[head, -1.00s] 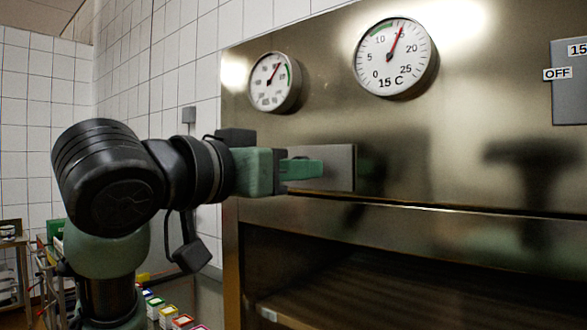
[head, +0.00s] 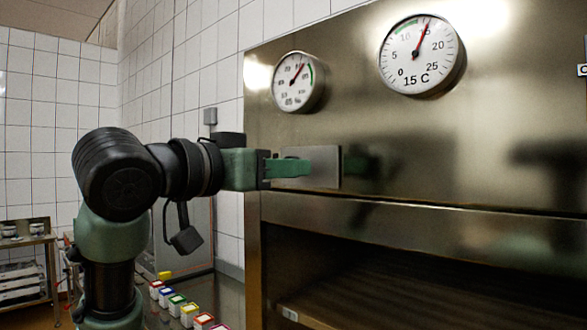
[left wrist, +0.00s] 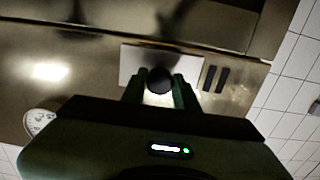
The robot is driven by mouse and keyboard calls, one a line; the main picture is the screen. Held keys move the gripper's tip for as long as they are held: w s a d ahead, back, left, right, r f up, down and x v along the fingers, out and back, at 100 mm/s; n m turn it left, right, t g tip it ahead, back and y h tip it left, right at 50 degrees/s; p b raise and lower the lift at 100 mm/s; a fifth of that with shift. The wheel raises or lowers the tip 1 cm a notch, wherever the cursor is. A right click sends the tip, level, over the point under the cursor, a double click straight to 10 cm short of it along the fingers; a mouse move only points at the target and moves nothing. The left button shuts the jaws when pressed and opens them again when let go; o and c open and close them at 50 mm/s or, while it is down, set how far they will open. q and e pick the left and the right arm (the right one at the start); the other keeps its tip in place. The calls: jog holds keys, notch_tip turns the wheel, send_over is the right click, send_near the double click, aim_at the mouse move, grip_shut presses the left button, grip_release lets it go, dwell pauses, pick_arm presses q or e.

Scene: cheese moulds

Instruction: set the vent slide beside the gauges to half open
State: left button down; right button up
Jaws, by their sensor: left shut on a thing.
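The vent slide (head: 328,168) is a flat steel plate on the front of the steel cabinet, below the two round gauges. In the left wrist view the slide (left wrist: 130,66) carries a dark round knob (left wrist: 159,80). My left gripper (head: 304,167) has its green fingers shut on this knob. Two dark vent slots (left wrist: 215,78) show uncovered just right of the plate in the left wrist view. In the head view my gripper hides the plate's left part and the slots. The small gauge (head: 298,82) and the 15 C gauge (head: 418,54) are above. My right gripper is out of view.
Below the slide the cabinet has a dark open bay (head: 420,270) with a projecting steel lip (head: 430,212) above it. Several small coloured boxes (head: 188,314) stand at the lower left. A shelf rack (head: 30,265) is at the far left.

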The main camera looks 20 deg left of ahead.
pick_arm(q)
jog(key=c, duration=1.1)
grip_release()
jog(key=shift+s, duration=0.1)
jog(key=shift+o, duration=0.2)
jog(key=b+v, duration=0.2)
jog(key=v, duration=0.5)
jog(key=shift+s, duration=0.35)
jog(key=shift+a, duration=0.1)
